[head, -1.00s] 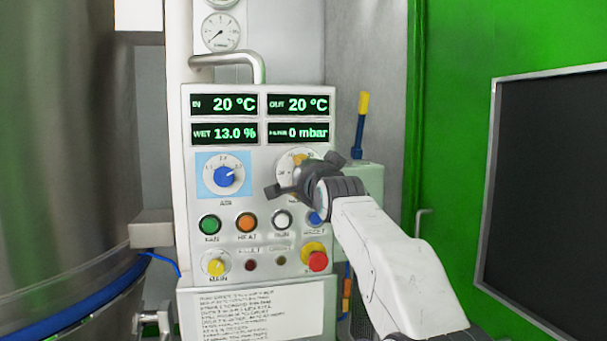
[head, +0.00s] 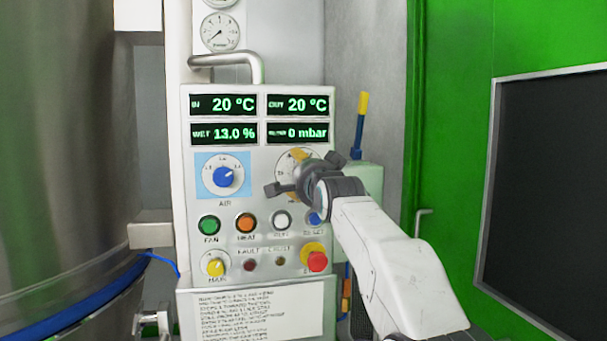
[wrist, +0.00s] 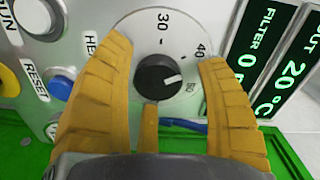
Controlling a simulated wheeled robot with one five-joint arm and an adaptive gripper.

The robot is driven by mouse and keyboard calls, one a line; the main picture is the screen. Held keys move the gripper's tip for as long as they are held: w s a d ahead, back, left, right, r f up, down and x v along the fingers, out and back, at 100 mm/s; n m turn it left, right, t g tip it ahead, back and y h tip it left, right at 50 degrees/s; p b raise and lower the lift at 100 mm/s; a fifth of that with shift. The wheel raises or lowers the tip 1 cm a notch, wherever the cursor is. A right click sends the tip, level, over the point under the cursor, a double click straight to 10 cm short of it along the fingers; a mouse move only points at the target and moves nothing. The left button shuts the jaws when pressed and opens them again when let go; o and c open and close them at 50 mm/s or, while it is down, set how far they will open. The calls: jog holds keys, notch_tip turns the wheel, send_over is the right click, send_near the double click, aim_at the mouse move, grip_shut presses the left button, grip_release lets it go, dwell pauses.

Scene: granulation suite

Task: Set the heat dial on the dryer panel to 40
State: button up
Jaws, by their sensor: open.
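The heat dial (wrist: 180,30) fills the middle of the wrist view, a pale round scale with 30, 40 and what looks like 50. Its black knob (wrist: 150,75) has a white pointer mark facing right and slightly up, between the 40 and the lower number. My gripper (wrist: 163,62) is open, its yellow-brown fingers spread on both sides of the knob with gaps, and a third finger just below it. I cannot tell whether that finger touches the knob. In the head view my gripper (head: 300,172) covers most of the dial on the dryer panel (head: 258,205).
Left of the heat dial is the blue AIR knob (head: 223,177). Below are the green FAN (head: 209,225) and orange HEAT (head: 245,223) buttons, a blue RESET button (wrist: 60,84) and a red emergency button (head: 317,261). A metal handle (head: 235,58) juts out above the displays.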

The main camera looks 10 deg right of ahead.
jog(key=shift+s, duration=0.15)
jog(key=s, duration=1.1)
jog(key=shift+s, duration=0.35)
